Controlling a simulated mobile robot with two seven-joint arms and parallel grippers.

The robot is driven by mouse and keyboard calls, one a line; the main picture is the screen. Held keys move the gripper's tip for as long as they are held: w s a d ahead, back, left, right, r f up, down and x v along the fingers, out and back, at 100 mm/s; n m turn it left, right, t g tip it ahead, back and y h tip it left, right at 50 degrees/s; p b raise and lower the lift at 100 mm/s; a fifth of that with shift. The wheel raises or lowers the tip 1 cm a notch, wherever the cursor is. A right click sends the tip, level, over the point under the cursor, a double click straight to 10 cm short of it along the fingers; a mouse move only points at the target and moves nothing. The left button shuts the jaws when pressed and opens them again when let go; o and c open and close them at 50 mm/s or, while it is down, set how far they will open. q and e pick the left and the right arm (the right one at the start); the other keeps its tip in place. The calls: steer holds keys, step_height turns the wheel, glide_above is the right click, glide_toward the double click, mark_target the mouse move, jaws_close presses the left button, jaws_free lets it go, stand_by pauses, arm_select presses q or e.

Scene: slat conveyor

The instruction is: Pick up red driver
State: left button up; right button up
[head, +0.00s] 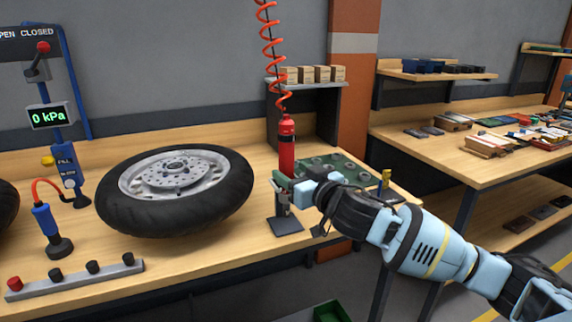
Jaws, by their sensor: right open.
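The red driver (286,147) is an upright red cylinder below an orange-red coiled cord (268,45). It is above the workbench, to the right of the wheel. My right gripper (284,190) is open at the lower end of the driver, with its arm coming in from the right. The gripper hides part of the driver's lower end. I cannot tell whether the fingers are around it or only beside it. My left gripper is not in view.
A tyred wheel (131,205) lies flat on the workbench (190,262). A black stand (285,226) is just below the gripper. A green tray (350,172) with round parts sits behind my right arm. A gauge (50,115) reads 0 kPa at left.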

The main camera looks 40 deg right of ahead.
mark_target(291, 170)
steer(key=shift+w, duration=0.35)
steer(key=w, duration=0.4)
steer(key=shift+d+f+p, duration=0.1)
steer(key=shift+d+p, duration=0.25)
steer(key=shift+d, duration=0.05)
steer(key=shift+w, duration=0.55)
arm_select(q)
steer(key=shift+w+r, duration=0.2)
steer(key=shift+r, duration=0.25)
arm_select(e)
steer(key=shift+f, duration=0.1)
